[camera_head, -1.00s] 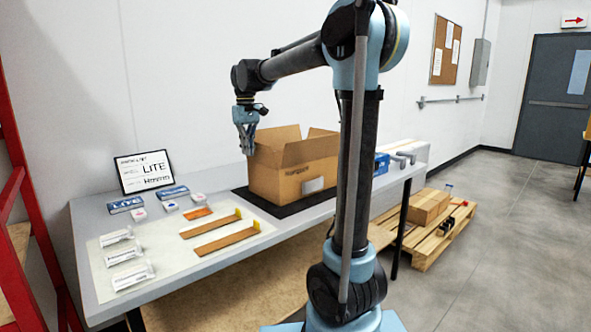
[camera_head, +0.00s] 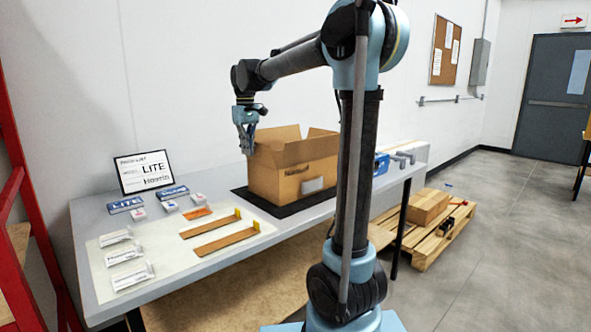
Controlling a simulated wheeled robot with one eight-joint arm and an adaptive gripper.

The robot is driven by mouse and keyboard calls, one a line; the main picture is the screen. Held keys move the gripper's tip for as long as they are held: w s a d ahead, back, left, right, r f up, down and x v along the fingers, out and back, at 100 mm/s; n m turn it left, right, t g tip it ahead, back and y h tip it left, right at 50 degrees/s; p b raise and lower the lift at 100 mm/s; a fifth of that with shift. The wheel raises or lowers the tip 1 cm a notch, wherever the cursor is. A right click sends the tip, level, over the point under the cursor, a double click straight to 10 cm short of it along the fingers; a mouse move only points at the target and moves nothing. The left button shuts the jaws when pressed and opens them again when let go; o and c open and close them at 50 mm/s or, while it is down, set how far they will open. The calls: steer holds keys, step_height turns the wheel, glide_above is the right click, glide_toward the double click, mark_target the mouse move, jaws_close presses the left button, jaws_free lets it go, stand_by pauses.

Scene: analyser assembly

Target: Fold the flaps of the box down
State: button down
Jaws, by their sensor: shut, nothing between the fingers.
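The open cardboard box (camera_head: 280,184) stands on a black mat (camera_head: 272,207) on the grey table. Its back flap stands up, and a flap at the near side leans outward over a dark hand hole. Part of the box's right side is hidden behind my arm. My gripper (camera_head: 248,150) points down at the box's left edge, beside the upper left corner. It is shut with nothing in it. I cannot tell whether it touches the left flap.
A blue item (camera_head: 381,163) is to the right. A pallet (camera_head: 440,240) with a carton stands on the floor.

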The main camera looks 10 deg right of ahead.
mark_target(257, 151)
steer(key=shift+w+d+r, duration=0.25)
steer(key=shift+w+d, duration=0.15)
steer(key=shift+d, duration=0.15)
steer(key=shift+w+d+r, duration=0.25)
steer(key=shift+w+d, duration=0.1)
steer(key=shift+d, duration=0.25)
steer(key=shift+w+d+r, duration=0.25)
steer(key=shift+w+d, duration=0.15)
steer(key=shift+d, duration=0.15)
steer(key=w+d+f, duration=0.4)
steer(key=w+d, duration=0.1)
steer(key=d, duration=0.2)
steer(key=shift+d+f, duration=0.25)
steer(key=shift+f, duration=0.45)
stand_by(0.7)
steer(key=shift+r, duration=0.1)
step_height(257, 151, up, 7)
steer(key=shift+r, duration=0.15)
stand_by(0.8)
